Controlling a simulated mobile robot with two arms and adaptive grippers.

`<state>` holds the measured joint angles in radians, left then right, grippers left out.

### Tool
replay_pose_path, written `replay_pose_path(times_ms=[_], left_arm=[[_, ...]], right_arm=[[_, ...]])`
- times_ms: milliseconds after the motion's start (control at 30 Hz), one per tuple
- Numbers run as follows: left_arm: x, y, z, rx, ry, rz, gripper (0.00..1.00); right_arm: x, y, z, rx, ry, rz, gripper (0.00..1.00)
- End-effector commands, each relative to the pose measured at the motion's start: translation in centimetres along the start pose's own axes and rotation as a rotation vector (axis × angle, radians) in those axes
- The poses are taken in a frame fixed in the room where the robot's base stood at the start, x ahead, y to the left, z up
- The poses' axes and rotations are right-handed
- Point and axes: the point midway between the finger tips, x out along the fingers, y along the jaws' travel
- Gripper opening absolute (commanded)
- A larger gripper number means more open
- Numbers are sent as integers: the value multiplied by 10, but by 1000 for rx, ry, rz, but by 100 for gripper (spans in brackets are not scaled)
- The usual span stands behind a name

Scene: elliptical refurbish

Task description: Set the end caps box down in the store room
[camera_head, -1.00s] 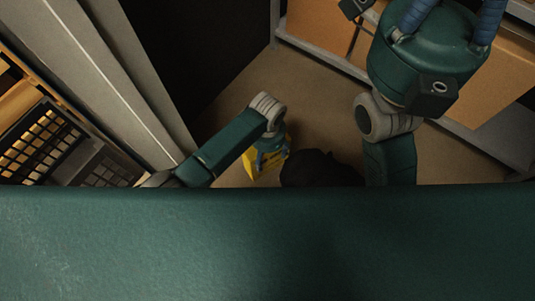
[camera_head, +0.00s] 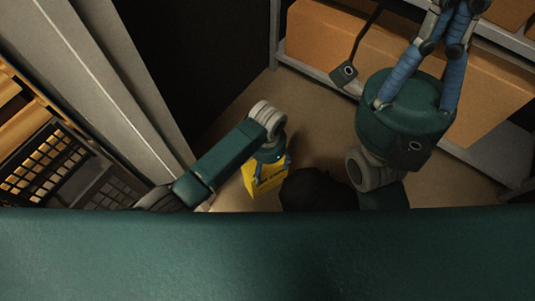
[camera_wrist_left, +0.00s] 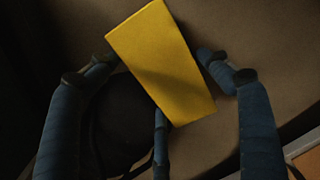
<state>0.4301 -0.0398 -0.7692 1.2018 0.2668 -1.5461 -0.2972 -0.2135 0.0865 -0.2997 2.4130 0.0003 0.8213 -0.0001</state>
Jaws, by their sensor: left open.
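The yellow end caps box (camera_head: 264,181) is low over or on the brown floor, below my left gripper (camera_head: 272,169). Dark print shows on one side of it. In the left wrist view the box (camera_wrist_left: 162,65) lies tilted across the picture between the blue fingers of my left gripper (camera_wrist_left: 158,72). Those fingers are spread open, with a gap on the right side. I cannot tell whether the box touches the floor. My right gripper (camera_head: 450,20), with blue fingers, is raised at the upper right; its tips are cut off by the picture edge.
A grey shelf (camera_head: 320,76) with large orange-brown boxes (camera_head: 335,40) stands at the back and right. A dark opening or panel (camera_head: 200,50) and a grey frame (camera_head: 110,70) are on the left. Dark crates (camera_head: 45,165) sit at far left. Bare floor (camera_head: 310,125) lies between.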

Motion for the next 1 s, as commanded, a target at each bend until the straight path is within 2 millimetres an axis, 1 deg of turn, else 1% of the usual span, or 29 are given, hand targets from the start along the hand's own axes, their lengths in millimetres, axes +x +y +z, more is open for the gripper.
replay_pose_path(times_ms=[33,133,200,367,567,633,667,767,800,867,900,967,1000], left_arm=[[-18,0,0,0,2,-1,78],[-35,0,0,0,1,0,78],[-43,0,0,-1,1,0,78],[-54,0,0,-1,0,0,78],[-55,0,-1,-2,5,0,78],[-55,0,-8,-8,41,-6,78],[-56,-1,-15,-14,75,-13,78],[-68,-4,-53,-50,271,-50,78],[-80,-8,-73,-72,383,-72,78],[-109,-17,-102,-117,575,-114,78],[-135,-25,-119,-150,712,-148,78],[-181,-38,-135,-200,916,-203,78],[-216,-47,-140,-232,1051,-242,78]], right_arm=[[3,0,0,3,-24,8,0],[-2,1,-2,7,-53,20,0],[-2,1,-3,8,-57,23,0],[-3,1,-4,9,-67,28,0],[-4,1,-4,10,-70,29,0],[-4,1,-4,10,-70,29,0],[-4,1,-4,10,-70,29,0],[-4,1,-4,10,-70,29,0],[-4,1,-4,10,-70,29,0],[-4,1,-4,10,-70,29,0],[-4,1,-4,10,-70,29,0],[-4,1,-4,10,-70,29,0],[-4,1,-4,10,-70,29,0]])
